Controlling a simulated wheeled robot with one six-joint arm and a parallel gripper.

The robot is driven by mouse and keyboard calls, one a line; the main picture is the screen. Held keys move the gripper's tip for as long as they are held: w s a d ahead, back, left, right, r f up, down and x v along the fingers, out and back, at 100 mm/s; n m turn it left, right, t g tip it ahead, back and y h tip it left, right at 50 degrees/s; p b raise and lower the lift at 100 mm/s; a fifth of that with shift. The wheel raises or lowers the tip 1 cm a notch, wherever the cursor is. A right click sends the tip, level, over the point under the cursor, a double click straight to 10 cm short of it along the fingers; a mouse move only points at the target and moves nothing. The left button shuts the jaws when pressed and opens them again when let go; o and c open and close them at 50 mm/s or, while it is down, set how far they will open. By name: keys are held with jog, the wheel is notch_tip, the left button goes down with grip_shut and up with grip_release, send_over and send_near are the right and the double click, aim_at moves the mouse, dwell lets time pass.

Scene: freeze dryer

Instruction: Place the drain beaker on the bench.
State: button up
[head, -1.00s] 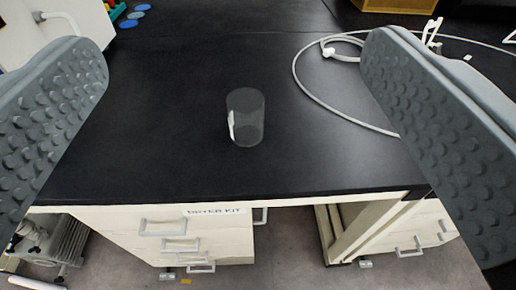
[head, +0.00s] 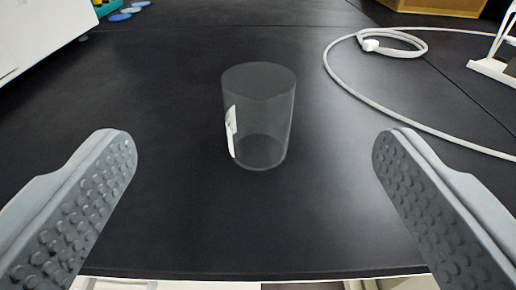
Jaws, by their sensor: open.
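The drain beaker (head: 268,125) is a clear, greyish cylinder with a white label patch on its left side. It stands upright on the black bench (head: 180,215), in the middle of the head view. My gripper (head: 256,150) is open and empty. Its two studded grey fingers are spread wide, one at the lower left and one at the lower right. The beaker lies between and slightly beyond the fingertips, and neither finger touches it.
A white hose (head: 385,105) curls over the bench at the right. A white stand (head: 495,68) is at the right edge. A white machine (head: 45,35) is at the upper left, with blue discs (head: 118,16) beside it. The bench around the beaker is clear.

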notch_tip(320, 180, down, 2)
send_near(258, 71)
jog(key=shift+w+f, duration=0.2)
jog(key=shift+w, duration=1.25)
jog(key=shift+w+f, duration=0.25)
jog(key=shift+w, duration=1.2)
jog(key=shift+w+f, duration=0.2)
jog(key=shift+w, duration=1.25)
jog(key=c, duration=1.2)
